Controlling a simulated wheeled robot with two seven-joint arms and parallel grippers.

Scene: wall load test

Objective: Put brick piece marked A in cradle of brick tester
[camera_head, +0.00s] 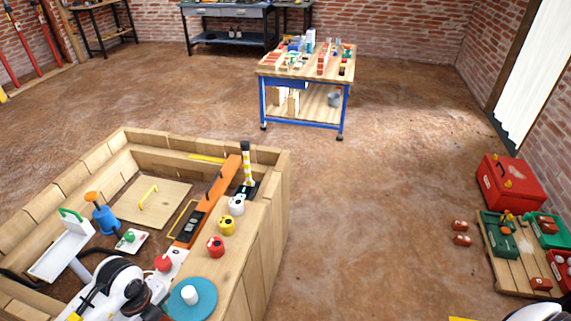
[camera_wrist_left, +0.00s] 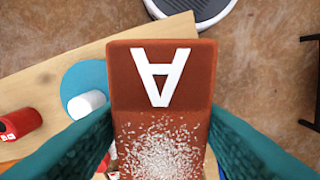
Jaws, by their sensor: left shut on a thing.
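In the left wrist view a red-brown brick piece marked A (camera_wrist_left: 190,95) fills the middle, its white letter upside down and its lower face rough and speckled white. The teal fingers of my left gripper (camera_wrist_left: 160,140) are shut on it, one at each side. In the head view my left arm enters at the lower left; its fingers and the brick cannot be made out there. A green device with an orange part (camera_head: 500,238) stands on a pallet at the right; it may be the brick tester, but its cradle is not clear. My right gripper is out of view.
A wooden bench (camera_head: 262,210) with a blue disc (camera_head: 178,306), red, yellow and white pots and tools is at the left. Reddish pieces (camera_head: 460,225) lie on the floor beside the pallet (camera_head: 505,268). A red toolbox (camera_head: 510,182) stands behind it. The middle floor is clear.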

